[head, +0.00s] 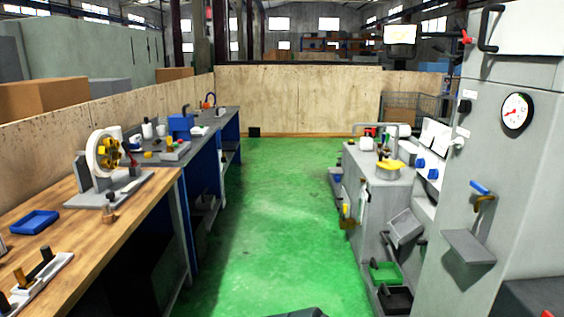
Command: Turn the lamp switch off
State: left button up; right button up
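No lamp switch can be made out for certain. The grey machine cabinet (484,150) fills the right side. On it are a small black box-like fitting (465,105), a red lever (466,38) near the top and a blue-handled valve (481,188). A bright, pale panel (400,34) in a dark frame stands high beside the cabinet; I cannot tell whether it is a lamp or a screen. Neither of my grippers is in view.
A wooden workbench (130,215) with a blue tray (34,222) runs along the left. A lower grey machine (375,200) with green (386,272) and black bins stands right of centre. The green floor (270,220) between is clear up to the wooden partition (300,98).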

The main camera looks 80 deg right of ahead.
aim_at(458, 143)
jog(key=z, duration=4.45)
